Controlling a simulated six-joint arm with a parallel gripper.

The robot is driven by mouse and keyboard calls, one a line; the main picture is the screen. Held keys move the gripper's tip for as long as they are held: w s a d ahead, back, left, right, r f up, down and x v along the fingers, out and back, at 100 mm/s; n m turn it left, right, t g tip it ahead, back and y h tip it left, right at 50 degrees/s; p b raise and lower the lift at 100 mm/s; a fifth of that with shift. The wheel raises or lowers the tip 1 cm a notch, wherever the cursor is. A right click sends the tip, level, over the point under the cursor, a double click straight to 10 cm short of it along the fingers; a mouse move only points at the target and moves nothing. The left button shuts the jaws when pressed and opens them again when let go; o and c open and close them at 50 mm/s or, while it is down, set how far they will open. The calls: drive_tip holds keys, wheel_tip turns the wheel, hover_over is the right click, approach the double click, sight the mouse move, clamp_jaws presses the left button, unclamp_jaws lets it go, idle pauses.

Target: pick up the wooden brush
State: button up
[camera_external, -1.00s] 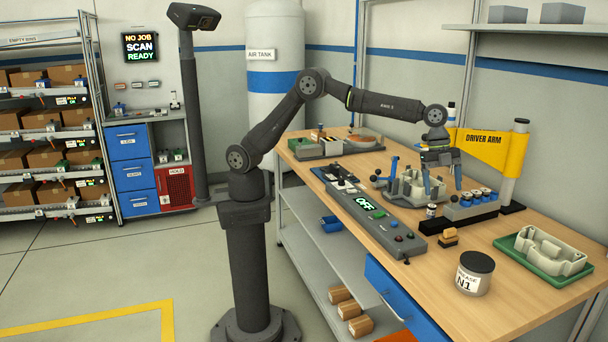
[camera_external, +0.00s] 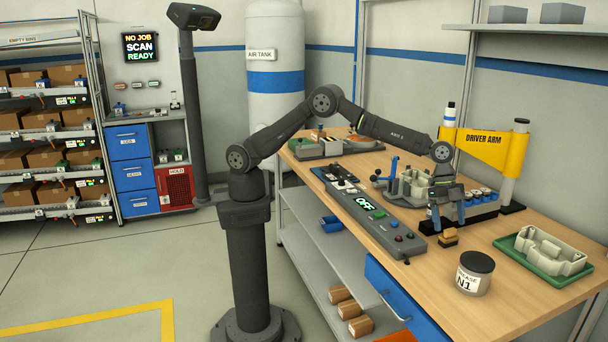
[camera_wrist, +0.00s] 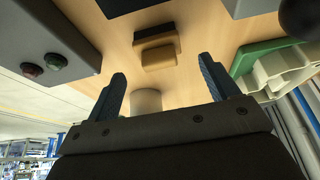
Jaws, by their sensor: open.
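The wooden brush (camera_external: 448,238) is a small block with a tan wooden top and a dark lower part. It stands on the wooden workbench, just right of the control box's near end. My gripper (camera_external: 448,222) is above the brush with its fingers pointing down, open and empty. In the wrist view the brush (camera_wrist: 158,57) lies just beyond the fingertips, roughly in line with the gap between my blue fingers (camera_wrist: 162,70). The fingers are apart from it.
The control box (camera_external: 372,215) with its green OFF display is left of the brush. The rack of blue-based items (camera_external: 470,208) stands behind it. The grease jar (camera_external: 474,274) is nearer the front. A green tray (camera_external: 510,244) holds a pale casting at right.

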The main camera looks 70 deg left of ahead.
sight(451, 229)
drive_tip(key=shift+x, duration=2.65)
drive_tip(key=c, duration=1.1)
drive_tip(key=shift+r, duration=0.1)
